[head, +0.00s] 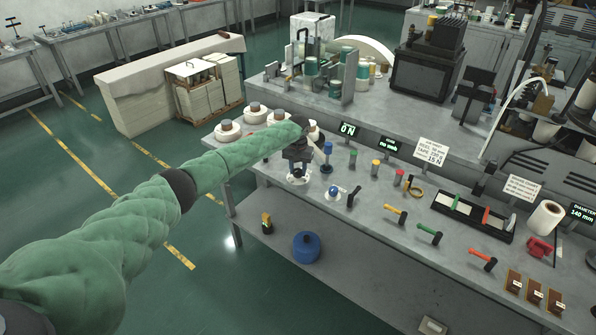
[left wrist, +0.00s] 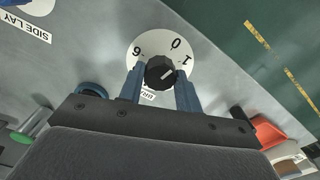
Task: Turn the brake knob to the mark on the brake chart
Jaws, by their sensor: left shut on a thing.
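The brake knob (left wrist: 158,72) is a small black knob on a white round dial (left wrist: 148,45) in the left wrist view. The dial shows 6, 0 and 1, and the knob's pale line slants toward the 1 side. The dial's lettering is partly hidden. My left gripper (left wrist: 160,88) is shut on the knob, with a blue finger on each side. In the head view my left gripper (head: 298,163) comes down over the dial (head: 298,179) and hides the knob. The sign reading 15 N (head: 431,152) stands on the bench. My right gripper is not in view.
A black display reading 0 N (head: 348,130) stands behind the dial. White spools (head: 228,129) sit to the left. Coloured levers (head: 395,215) stand along the front edge.

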